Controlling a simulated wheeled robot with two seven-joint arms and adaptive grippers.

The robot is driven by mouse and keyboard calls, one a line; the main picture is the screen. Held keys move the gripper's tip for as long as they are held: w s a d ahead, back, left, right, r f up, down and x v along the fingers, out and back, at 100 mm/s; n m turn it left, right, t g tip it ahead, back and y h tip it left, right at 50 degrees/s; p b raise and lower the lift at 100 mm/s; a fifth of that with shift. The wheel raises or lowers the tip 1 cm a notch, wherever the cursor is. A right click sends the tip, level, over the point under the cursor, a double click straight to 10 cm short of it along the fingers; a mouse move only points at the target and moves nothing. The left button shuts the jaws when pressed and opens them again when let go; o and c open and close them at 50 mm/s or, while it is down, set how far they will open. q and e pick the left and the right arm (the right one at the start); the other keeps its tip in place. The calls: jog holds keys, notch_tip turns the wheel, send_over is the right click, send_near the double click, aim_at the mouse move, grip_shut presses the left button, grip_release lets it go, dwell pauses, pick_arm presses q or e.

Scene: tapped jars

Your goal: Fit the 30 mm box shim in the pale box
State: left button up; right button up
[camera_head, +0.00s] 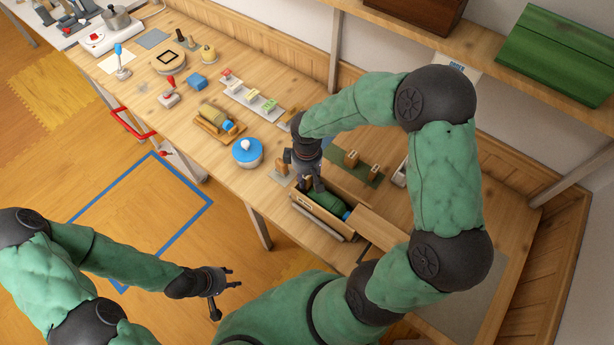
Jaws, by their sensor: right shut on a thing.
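The pale box (311,221) stands near the front edge of the bench, with a dark green bottle-like thing (325,204) with a teal end lying in it. My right gripper (316,184) points down at the box's far left end. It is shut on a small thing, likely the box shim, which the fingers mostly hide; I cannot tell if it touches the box. Two small wooden blocks (352,158) (375,172) stand on a dark green mat behind the box. My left gripper (229,299) is open and empty, off the bench over the floor.
A blue-lidded jar (247,152) stands left of the box. A wooden piece (282,167) on a grey pad is between them. A wooden cradle (218,125) with a yellow-and-blue bottle lies further left. A wooden board (380,228) sits right of the box, under my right arm.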

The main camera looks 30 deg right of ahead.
jog(key=shift+o, duration=0.2)
jog(key=shift+s+a+f, duration=0.2)
jog(key=shift+s+f, duration=0.45)
jog(key=shift+f, duration=0.2)
jog(key=o, duration=0.8)
jog(key=shift+o, duration=1.1)
jog(key=shift+w+f, duration=0.1)
jog(key=shift+w, duration=0.15)
jog(key=shift+w+d+g, duration=0.15)
jog(key=shift+g, duration=0.15)
jog(key=shift+r, duration=0.2)
jog(key=shift+r, duration=0.1)
